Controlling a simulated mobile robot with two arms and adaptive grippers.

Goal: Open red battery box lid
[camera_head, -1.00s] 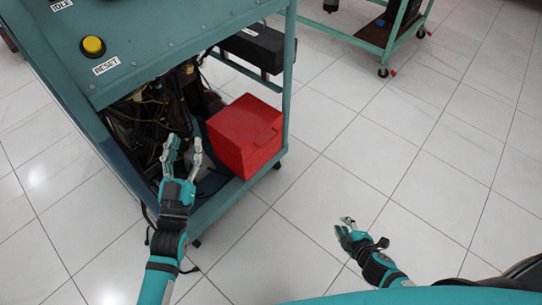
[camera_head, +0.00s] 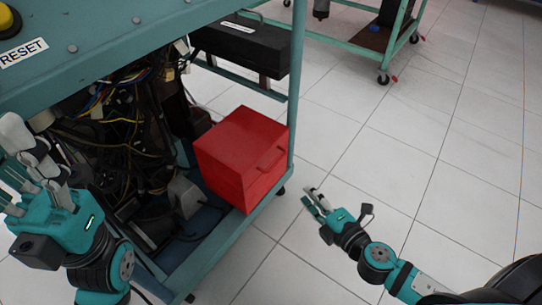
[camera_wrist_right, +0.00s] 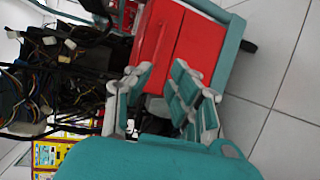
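The red battery box (camera_head: 240,158) sits on the lower shelf of the teal engine stand, its lid shut. A handle shows on its right-hand face. In the right wrist view the box (camera_wrist_right: 188,38) appears turned, with a seam line across it, just beyond my fingers. My right gripper (camera_head: 314,203) is open and empty, to the lower right of the box and apart from it. Its spread fingers also show in the right wrist view (camera_wrist_right: 160,95). My left gripper (camera_head: 22,165) is open and empty at the left edge, away from the box.
The teal stand (camera_head: 100,40) overhangs cables and engine parts (camera_head: 125,130) left of the box. A black case (camera_head: 240,45) lies behind the box. A stand post rises at the box's right. Tiled floor (camera_head: 400,180) is free to the right.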

